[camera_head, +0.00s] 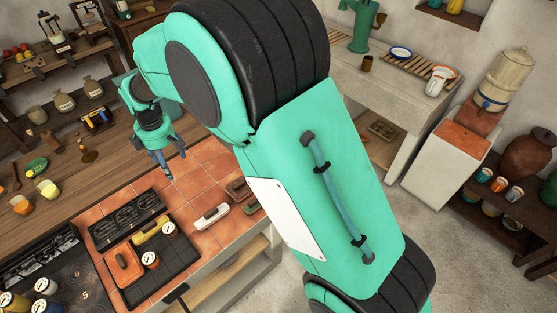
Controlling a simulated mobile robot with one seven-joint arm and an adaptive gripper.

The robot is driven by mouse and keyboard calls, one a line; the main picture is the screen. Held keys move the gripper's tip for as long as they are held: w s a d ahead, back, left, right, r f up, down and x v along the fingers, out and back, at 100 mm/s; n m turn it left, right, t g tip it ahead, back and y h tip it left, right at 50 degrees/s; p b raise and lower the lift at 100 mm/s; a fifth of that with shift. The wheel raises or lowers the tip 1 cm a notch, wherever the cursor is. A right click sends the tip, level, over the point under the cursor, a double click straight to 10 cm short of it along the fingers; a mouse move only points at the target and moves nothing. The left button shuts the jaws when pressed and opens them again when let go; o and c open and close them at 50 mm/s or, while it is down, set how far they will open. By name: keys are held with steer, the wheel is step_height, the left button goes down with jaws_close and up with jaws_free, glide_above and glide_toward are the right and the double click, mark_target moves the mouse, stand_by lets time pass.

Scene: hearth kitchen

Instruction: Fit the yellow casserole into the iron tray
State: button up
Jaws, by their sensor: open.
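A yellow casserole (148,233), small and oblong, shows at the far side of the black iron tray (179,262). It lies beside the dark ridged rack; I cannot tell whether it sits fully down inside the tray or rests on its edge. The tray also holds an orange-red lidded casserole (122,265) and two white, red-topped jars (150,260), (169,230). My gripper (167,174) is open and empty, pointing down above the tiled counter, behind and apart from the tray and the yellow casserole.
A dark ridged rack (127,218) lies behind the tray. The stove (70,278) with several jars is at left. Tiles (190,182) near my gripper are clear.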

steer(key=s+d+r+m+t, duration=0.1)
steer(key=d+r+m, duration=0.2)
steer(key=d+r, duration=0.7)
steer(key=d+r+m+t, duration=0.1)
steer(key=d+r+m, duration=0.35)
steer(key=d, duration=0.95)
steer(key=s+d+r+m, duration=0.1)
steer(key=d+r+m, duration=0.2)
steer(key=d+r, duration=0.65)
steer(key=s+d+m+t, duration=0.3)
steer(key=s+d+m, duration=0.8)
steer(key=s+d, duration=1.1)
steer(key=d, duration=0.3)
steer(key=shift+s+d+h, duration=0.2)
steer(key=shift+d+h, duration=0.2)
step_height(320, 180, down, 8)
steer(key=b, duration=0.8)
steer(key=shift+f, duration=0.2)
